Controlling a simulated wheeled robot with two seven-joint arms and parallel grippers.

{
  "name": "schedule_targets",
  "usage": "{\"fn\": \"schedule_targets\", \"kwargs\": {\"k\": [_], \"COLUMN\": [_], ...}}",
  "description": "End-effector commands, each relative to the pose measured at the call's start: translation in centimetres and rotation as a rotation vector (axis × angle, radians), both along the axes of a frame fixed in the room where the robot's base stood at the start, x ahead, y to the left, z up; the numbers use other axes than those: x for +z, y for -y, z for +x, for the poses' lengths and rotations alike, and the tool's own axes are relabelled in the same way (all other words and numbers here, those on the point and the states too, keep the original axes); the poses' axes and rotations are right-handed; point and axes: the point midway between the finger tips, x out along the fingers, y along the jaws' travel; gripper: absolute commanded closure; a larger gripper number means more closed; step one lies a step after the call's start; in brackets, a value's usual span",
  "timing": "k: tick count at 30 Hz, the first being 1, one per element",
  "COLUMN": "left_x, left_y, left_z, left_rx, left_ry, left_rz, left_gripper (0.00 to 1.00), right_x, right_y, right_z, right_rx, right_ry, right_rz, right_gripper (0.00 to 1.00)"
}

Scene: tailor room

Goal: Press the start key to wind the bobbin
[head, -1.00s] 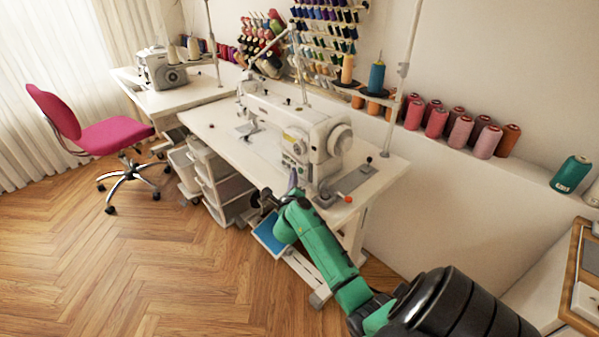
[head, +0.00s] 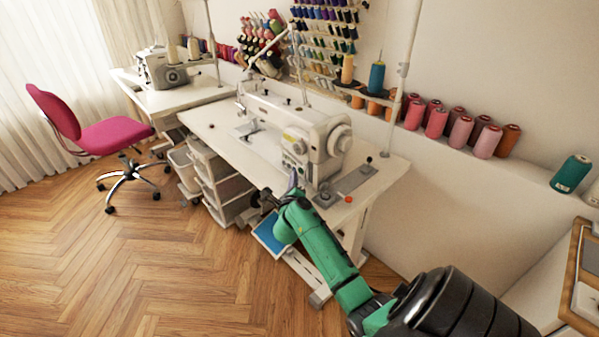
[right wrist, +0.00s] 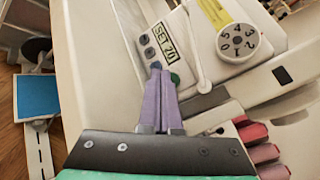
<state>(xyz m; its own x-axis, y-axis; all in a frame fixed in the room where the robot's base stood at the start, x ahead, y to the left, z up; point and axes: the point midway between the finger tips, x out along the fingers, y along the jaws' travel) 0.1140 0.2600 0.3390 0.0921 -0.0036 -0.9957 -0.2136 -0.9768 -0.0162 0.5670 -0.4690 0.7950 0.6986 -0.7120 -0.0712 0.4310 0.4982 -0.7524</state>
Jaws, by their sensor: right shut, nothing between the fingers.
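The white sewing machine (head: 308,128) stands on its table in the head view. My right gripper (head: 293,182) is in front of the machine's panel end. In the right wrist view its purple fingers (right wrist: 161,75) are shut and empty. Their tips are at the lowest dark key, just left of the green key and partly covering that area. Whether they touch the panel I cannot tell. My left gripper is out of view.
The machine table (head: 215,125) has a white drawer unit (head: 218,182) under its left side and a blue pedal (head: 268,236) below. A numbered dial (right wrist: 238,41) is right of the panel. Thread cones (head: 461,131) line the wall ledge. A pink chair (head: 110,135) stands left.

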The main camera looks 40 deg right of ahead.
Motion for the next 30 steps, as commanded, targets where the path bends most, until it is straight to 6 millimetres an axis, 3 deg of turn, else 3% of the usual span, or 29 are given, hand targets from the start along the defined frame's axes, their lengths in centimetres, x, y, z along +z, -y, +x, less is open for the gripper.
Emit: {"fn": "schedule_targets", "kwargs": {"k": [30], "left_x": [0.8], "left_y": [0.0], "left_z": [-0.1], "left_rx": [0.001], "left_ry": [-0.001], "left_rz": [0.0], "left_gripper": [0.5], "right_x": [0.1], "right_y": [1.1], "right_z": [0.0], "right_rx": [0.0], "right_ry": [0.0], "right_rz": [0.0], "right_gripper": [1.0]}}
